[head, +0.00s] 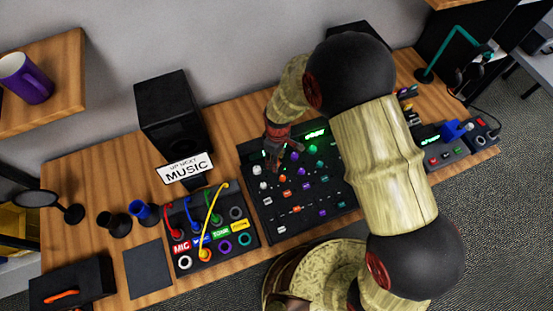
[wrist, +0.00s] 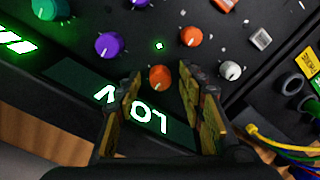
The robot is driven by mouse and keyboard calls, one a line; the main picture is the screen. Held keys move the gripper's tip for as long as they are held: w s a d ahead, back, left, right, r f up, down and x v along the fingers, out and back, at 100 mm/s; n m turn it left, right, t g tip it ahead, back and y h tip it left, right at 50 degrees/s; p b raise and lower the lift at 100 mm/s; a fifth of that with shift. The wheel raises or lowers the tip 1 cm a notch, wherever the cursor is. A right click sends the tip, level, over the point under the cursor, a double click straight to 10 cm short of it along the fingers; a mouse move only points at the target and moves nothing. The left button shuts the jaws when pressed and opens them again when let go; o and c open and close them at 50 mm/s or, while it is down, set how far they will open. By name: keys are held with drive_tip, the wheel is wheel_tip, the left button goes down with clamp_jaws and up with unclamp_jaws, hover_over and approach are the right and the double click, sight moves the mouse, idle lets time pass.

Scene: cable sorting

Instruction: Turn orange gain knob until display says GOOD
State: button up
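The orange gain knob (wrist: 160,77) is on a dark mixer panel (head: 262,222). It lies between my fingers in the wrist view, with a small gap seen on each side. My gripper (wrist: 160,72) is open and points down at the panel; in the head view, my gripper (head: 275,157) is over the mixer's back left part. The lit green display (wrist: 150,118) lies beside the knob and reads LOW, upside down in the wrist view; my left finger partly covers its last letter. I cannot pick out the gain knob in the head view.
Nearby are another orange knob (wrist: 191,36), a white knob (wrist: 230,70) and a purple knob (wrist: 108,45). A patch box with coloured cables (head: 249,241) stands left of the mixer. A black speaker (head: 172,110) stands behind. My arm hides part of the mixer.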

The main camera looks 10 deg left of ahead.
drive_tip(key=shift+c, duration=1.3)
clamp_jaws()
drive_tip(key=m+p, duration=0.1)
drive_tip(key=m, duration=0.3)
drive_tip(key=shift+m, duration=0.4)
drive_tip(key=shift+o, duration=1.6)
unclamp_jaws()
